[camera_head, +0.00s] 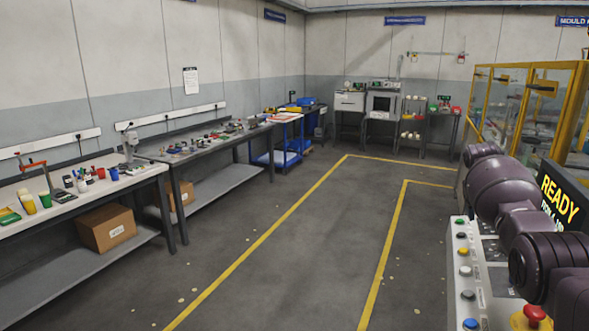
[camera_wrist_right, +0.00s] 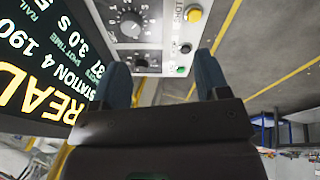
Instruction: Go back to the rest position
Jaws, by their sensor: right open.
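My right gripper (camera_wrist_right: 161,72) shows in the right wrist view with its two dark blue fingers apart and nothing between them. In the head view my dark purple right arm comes in at the lower right, beside and over part of the same panel (camera_head: 484,262). The right gripper itself cannot be seen in the head view. My left arm and left gripper are in neither view.
A red emergency button (camera_head: 534,313) sits near the lower right, close to my arm. A yellow-framed guard (camera_head: 475,100) stands behind. Workbenches (camera_head: 150,172) with small items line the left wall. The marked floor (camera_head: 330,235) in the middle is clear.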

